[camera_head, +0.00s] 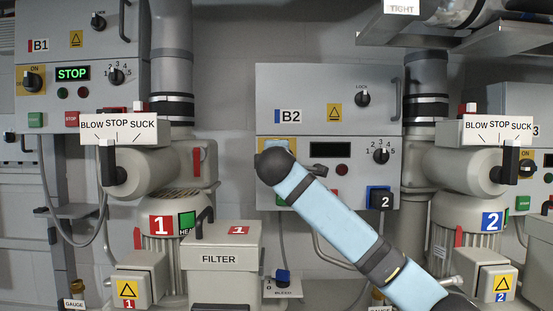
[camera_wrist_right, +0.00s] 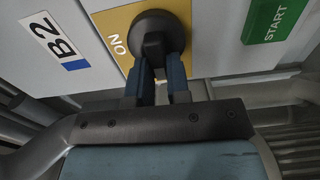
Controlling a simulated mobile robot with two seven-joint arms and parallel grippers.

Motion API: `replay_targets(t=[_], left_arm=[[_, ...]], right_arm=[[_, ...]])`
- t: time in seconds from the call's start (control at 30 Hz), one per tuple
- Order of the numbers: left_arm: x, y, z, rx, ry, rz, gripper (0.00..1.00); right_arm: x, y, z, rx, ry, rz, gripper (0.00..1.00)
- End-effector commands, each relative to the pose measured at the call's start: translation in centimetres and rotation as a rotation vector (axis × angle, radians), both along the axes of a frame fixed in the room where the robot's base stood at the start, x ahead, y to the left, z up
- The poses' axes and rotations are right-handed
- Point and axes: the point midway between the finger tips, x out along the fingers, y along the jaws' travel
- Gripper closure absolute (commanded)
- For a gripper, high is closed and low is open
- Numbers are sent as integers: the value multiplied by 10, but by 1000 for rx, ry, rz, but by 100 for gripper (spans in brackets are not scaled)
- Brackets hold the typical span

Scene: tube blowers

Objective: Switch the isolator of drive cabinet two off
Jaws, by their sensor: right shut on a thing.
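Drive cabinet two, labelled B2 (camera_head: 306,90), is a grey box in the middle of the head view, with a dark display (camera_head: 331,150). Its isolator (camera_wrist_right: 153,28) is a round black knob with a raised grip on a yellow plate (camera_wrist_right: 120,20) marked ON, seen in the right wrist view. My right gripper (camera_wrist_right: 155,70) is shut on the knob's grip, one finger on each side. In the head view my blue-sleeved right arm (camera_head: 340,220) crosses the cabinet's lower part and hides the isolator. My left gripper is not in view.
A green START button (camera_wrist_right: 275,18) sits right of the isolator in the wrist view. Cabinet B1 (camera_head: 115,40) has a lit STOP display at left. BLOW/STOP/SUCK levers (camera_head: 107,165) and a FILTER box (camera_head: 220,270) stand in front.

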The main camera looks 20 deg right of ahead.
Motion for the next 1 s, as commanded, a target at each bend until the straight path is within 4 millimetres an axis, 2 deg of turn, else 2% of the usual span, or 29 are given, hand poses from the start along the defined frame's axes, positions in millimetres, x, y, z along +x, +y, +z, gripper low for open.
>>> replay_targets(t=[0.53, 0.57, 0.6, 0.67, 1.0], left_arm=[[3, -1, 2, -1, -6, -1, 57], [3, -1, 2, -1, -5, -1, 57], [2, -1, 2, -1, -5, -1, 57], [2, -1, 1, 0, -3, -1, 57], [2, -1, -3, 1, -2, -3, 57]], right_arm=[[0, -1, 0, -25, 5, 0, 100], [0, -1, 0, -25, 5, -1, 78], [0, -1, 0, -25, 5, -1, 69], [0, -1, 0, -24, 6, -1, 57], [-4, 1, -1, -22, 5, 1, 57]])
